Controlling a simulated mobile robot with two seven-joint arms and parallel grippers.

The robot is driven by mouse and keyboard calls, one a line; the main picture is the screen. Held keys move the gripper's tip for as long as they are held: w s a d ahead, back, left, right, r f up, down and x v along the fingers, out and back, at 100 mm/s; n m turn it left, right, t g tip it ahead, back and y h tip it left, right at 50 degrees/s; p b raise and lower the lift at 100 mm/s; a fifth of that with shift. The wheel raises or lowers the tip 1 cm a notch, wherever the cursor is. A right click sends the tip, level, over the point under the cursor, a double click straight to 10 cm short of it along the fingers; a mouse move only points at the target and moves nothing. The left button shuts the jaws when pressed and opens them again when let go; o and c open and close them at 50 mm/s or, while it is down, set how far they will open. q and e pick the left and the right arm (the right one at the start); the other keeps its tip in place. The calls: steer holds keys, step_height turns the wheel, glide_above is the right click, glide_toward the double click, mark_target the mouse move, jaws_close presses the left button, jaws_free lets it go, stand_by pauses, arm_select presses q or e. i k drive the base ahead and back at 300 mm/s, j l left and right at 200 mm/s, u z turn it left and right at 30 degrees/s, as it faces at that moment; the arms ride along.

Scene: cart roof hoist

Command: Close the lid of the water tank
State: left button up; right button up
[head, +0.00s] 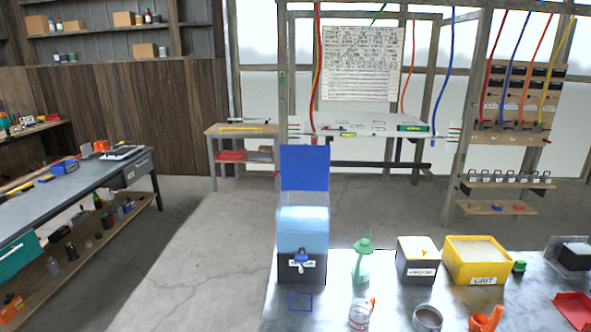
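The water tank (302,228) stands at the left end of the metal table (335,315). It has a clear light-blue upper part, a dark lower part and a blue tap on its front. Its blue lid (305,168) stands up, open, at the back of the tank's top. Neither of my grippers is in view.
Right of the tank stand a green bottle (362,262), a dark box with a pale top (417,260) and a yellow GRIT bin (477,260). A jar (361,314), a grey cup (427,318) and an orange scoop (486,319) sit nearer. The floor left of the table is clear.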

mark_target(304, 167)
steer(key=i+j+u, duration=0.15)
steer(key=j, duration=0.2)
steer(key=j+u, duration=0.15)
steer(key=j, duration=0.2)
steer(key=i+j+u, duration=0.6)
steer(key=i+j, duration=0.45)
steer(key=i+z, duration=0.3)
steer(key=i, duration=0.15)
steer(key=i+j+z, duration=0.3)
steer(key=i, duration=0.15)
steer(key=i+j+z, duration=0.15)
steer(key=i+z, duration=0.6)
steer(key=i+j+z, duration=0.15)
steer(key=i+z, duration=0.15)
steer(key=z, duration=0.15)
steer(key=i+j+z, duration=0.25)
steer(key=z, duration=0.15)
steer(key=i+j+z, duration=0.15)
steer(key=z, duration=0.3)
steer(key=i+j+z, duration=0.25)
steer(key=z, duration=0.25)
steer(key=i+j+z, duration=0.2)
steer(key=z, duration=0.25)
steer(key=i+j+z, duration=0.15)
steer(key=j+z, duration=0.15)
steer(key=i+j+z, duration=0.15)
steer(key=j+z, duration=0.45)
steer(key=i, duration=0.05)
